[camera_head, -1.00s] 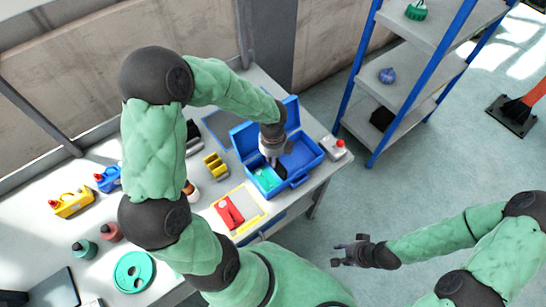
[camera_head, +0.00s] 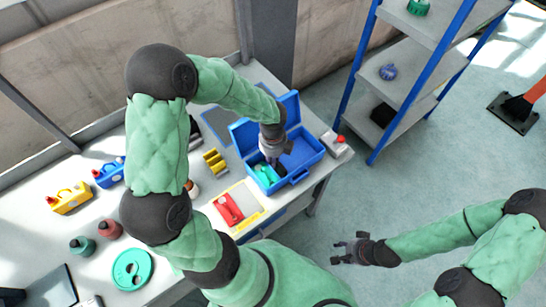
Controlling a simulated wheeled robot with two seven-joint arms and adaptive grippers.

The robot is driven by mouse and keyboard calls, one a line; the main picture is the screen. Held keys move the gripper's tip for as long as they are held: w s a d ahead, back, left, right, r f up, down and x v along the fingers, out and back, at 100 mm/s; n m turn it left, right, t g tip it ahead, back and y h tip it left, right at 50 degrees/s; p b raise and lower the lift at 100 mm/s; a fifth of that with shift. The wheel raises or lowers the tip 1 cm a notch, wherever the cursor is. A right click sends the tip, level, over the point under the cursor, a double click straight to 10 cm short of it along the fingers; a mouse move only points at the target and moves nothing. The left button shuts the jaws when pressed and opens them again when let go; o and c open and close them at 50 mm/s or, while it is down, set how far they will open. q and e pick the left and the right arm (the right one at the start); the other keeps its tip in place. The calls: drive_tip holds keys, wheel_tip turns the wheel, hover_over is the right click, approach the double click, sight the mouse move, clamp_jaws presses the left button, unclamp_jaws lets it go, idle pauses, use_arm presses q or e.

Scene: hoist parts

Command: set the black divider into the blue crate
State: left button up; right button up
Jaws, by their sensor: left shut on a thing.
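The blue crate (camera_head: 318,160) stands open on the right part of the workbench, its lid raised at the back. A teal item (camera_head: 265,175) lies inside its left part. My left gripper (camera_head: 274,161) reaches down into the crate and is shut on the black divider. The divider is mostly hidden by the dark gripper and the crate, so I cannot tell whether it touches the bottom. My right gripper (camera_head: 350,249) is open and empty, over the floor to the right of the bench.
A yellow-edged tray (camera_head: 258,218) with a red part (camera_head: 229,209) lies in front of the crate. A grey box with a red button (camera_head: 338,143) stands right of it. Yellow blocks (camera_head: 215,162) lie to its left. A blue-framed shelf (camera_head: 408,85) stands beyond the bench.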

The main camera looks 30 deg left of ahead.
use_arm(q)
drive_tip(key=shift+f, duration=0.25)
drive_tip(key=o, duration=0.8)
drive_tip(key=shift+o, duration=0.4)
drive_tip(key=o, duration=0.3)
drive_tip(key=shift+o, duration=0.2)
drive_tip(key=shift+r, duration=0.15)
wheel_tip(320, 180, up, 9)
drive_tip(key=p, duration=0.9)
